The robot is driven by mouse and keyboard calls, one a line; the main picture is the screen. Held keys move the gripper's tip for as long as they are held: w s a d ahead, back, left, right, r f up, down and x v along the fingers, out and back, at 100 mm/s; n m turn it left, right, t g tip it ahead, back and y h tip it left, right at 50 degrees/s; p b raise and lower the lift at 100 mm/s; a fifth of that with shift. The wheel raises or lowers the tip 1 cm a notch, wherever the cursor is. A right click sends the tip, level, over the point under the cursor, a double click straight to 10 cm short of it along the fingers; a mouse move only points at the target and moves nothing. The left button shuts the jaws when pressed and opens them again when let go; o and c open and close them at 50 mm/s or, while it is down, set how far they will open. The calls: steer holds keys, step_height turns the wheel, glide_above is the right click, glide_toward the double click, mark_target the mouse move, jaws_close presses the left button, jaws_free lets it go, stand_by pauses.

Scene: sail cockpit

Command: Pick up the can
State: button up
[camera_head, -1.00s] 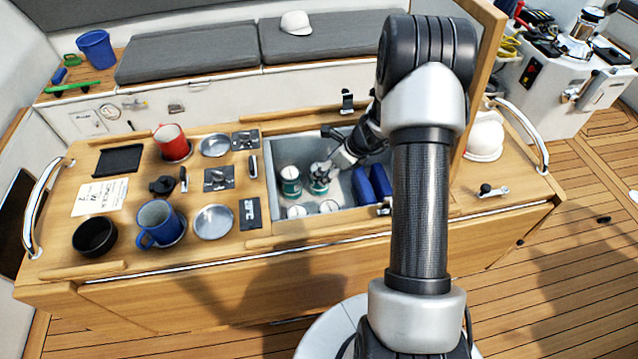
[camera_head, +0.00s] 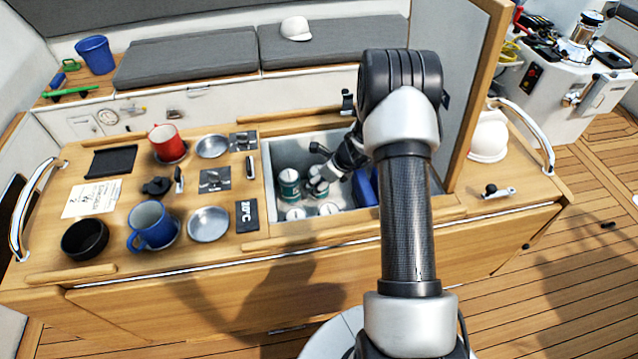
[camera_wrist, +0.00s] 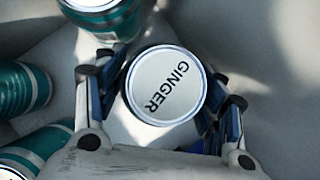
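A can with a white lid reading GINGER (camera_wrist: 165,86) sits between the two fingers of my gripper (camera_wrist: 163,105) in the wrist view. The fingers stand on either side of it, very close to its wall; whether they press on it I cannot tell. In the head view my gripper (camera_head: 322,178) reaches down into the grey sunken bin, partly hiding that can. Another teal can with a white lid (camera_head: 289,184) stands just left of it. It is not clear whether the GINGER can is off the bin floor.
Two more white-lidded cans (camera_head: 296,214) stand at the bin's front. Other teal cans lie close on the left in the wrist view (camera_wrist: 18,88). A blue item (camera_head: 366,187) is right of the gripper. An upright wooden-edged panel (camera_head: 480,95) stands right of my arm.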

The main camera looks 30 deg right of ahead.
steer(key=c, duration=1)
steer(key=shift+r, duration=0.1)
step_height(320, 180, up, 20)
steer(key=p, duration=0.8)
steer(key=shift+r, duration=0.1)
